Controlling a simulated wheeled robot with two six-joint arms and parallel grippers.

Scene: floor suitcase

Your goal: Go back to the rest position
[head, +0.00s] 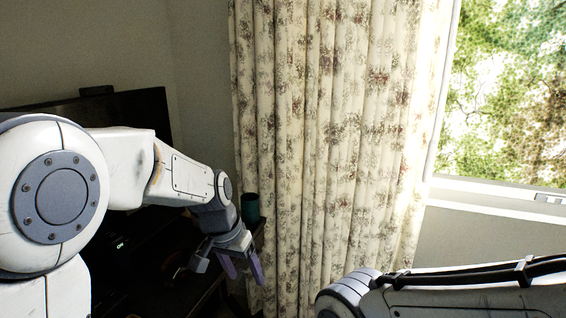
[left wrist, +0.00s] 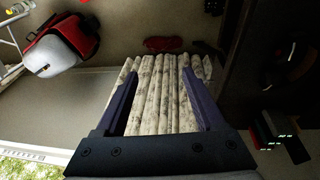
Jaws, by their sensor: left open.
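My left gripper (head: 240,270) hangs at the end of my left arm in the head view, pointing downward in front of a dark stand. Its two purple fingers are apart with nothing between them. In the left wrist view the open fingers (left wrist: 160,103) frame the patterned curtain behind them. My right arm enters at the lower right of the head view. Its gripper is not in view.
A floral curtain (head: 315,130) hangs beside a bright window (head: 510,90). A dark screen (head: 150,108) stands at the left, and a teal cup (head: 250,207) sits close behind my left wrist. A red and white object (left wrist: 65,45) shows in the left wrist view.

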